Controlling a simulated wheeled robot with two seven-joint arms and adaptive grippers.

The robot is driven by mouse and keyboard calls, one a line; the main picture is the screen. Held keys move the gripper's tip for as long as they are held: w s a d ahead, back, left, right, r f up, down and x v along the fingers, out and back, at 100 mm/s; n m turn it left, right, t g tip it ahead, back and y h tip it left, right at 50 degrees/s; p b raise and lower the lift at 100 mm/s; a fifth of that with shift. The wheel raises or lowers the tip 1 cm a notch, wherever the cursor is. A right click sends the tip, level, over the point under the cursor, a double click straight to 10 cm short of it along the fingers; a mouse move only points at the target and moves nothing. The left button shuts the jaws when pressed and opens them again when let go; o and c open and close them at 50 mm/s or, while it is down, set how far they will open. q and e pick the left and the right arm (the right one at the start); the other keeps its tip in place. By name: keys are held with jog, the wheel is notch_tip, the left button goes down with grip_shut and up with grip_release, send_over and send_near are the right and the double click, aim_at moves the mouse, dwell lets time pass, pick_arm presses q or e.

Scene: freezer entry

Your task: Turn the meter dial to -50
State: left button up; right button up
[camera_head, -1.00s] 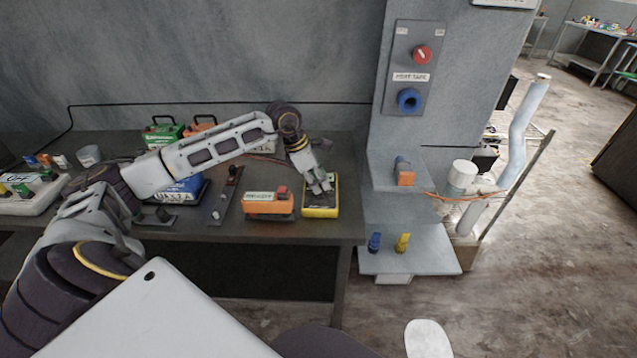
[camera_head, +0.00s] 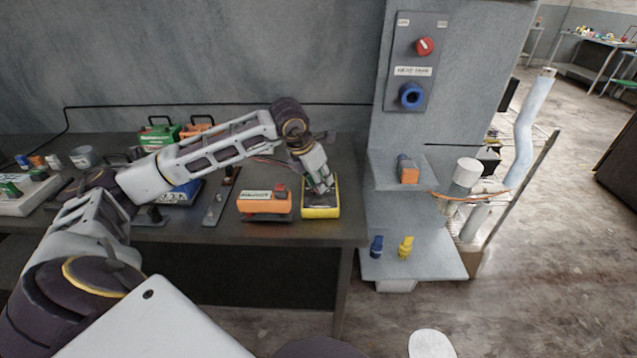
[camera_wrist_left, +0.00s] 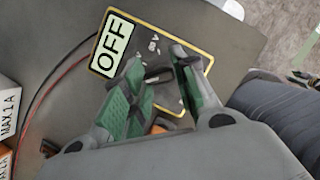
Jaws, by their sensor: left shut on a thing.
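The meter is a yellow-edged, dark-faced box (camera_head: 320,212) near the front right of the bench. In the left wrist view its dark face (camera_wrist_left: 193,62) carries a pale display (camera_wrist_left: 112,43) reading OFF. Its dial (camera_wrist_left: 159,76) is partly hidden between the fingers. My left gripper (camera_head: 323,190) reaches down over the meter's face. In the left wrist view the green-padded fingers of my left gripper (camera_wrist_left: 160,85) stand on either side of the dial, shut on it. The dial's pointer and most markings are hidden. My right gripper is not in view.
An orange labelled box (camera_head: 264,206) stands just left of the meter. A dark strip with switches (camera_head: 222,198) and a blue box (camera_head: 183,192) lie farther left. A grey pillar with a red knob (camera_head: 425,46) and shelves rises right of the bench.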

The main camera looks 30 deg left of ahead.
pick_arm(q)
jog(key=shift+n, duration=0.4)
jog(key=shift+y+b, duration=0.3)
jog(key=shift+n, duration=0.3)
jog(key=o, duration=0.6)
jog(key=shift+c, duration=0.2)
jog(key=o, duration=0.5)
jog(key=shift+s+r, duration=0.2)
jog(key=shift+r, duration=0.4)
jog(key=v, duration=1)
jog(key=shift+s+r, duration=0.25)
jog(key=shift+r, duration=0.05)
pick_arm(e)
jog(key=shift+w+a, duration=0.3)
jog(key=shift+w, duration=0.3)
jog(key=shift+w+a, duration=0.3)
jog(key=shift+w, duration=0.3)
